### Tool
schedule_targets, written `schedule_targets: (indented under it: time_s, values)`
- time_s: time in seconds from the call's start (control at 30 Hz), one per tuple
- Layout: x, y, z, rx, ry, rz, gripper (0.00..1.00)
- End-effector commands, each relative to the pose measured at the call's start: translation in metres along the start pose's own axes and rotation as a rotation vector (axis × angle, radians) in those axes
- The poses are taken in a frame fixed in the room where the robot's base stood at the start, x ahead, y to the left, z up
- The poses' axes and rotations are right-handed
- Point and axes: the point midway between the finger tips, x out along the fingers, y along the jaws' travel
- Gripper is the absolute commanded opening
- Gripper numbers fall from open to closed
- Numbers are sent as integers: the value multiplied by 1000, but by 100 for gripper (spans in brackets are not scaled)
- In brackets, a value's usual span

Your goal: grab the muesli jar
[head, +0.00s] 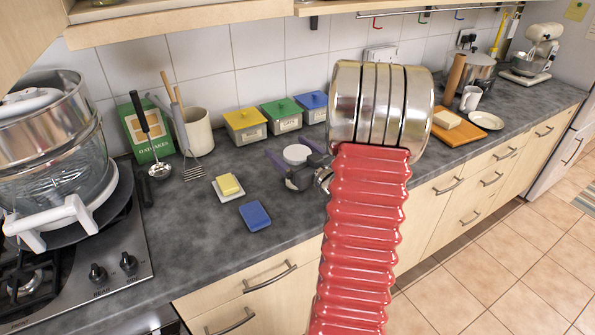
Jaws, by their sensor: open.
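I cannot pick out a muesli jar by its label. Three lidded canisters stand against the tiled wall: a yellow one (246,127), a green one (281,115) and a blue one (314,107). Their labels are too small to read. My gripper (292,150) is over the counter in front of the canisters, with its purple-grey fingers spread apart. A small white round thing (297,154) shows between the fingers; I cannot tell whether it is a separate object. My red ribbed arm and its metal section hide part of the counter and wall to the right of the canisters.
A yellow block on a white dish (229,188) and a blue sponge (255,216) lie in front. A wooden board (459,133) lies right. Dark counter (205,240) is clear in front.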

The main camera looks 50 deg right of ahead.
Motion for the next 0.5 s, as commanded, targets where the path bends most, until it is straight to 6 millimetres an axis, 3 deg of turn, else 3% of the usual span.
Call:
schedule_targets:
  time_s: [0.23, 0.5]
  values:
    - [0, 0, 0, 0, 0, 0, 83]
    - [0, 0, 0, 0, 0, 0, 64]
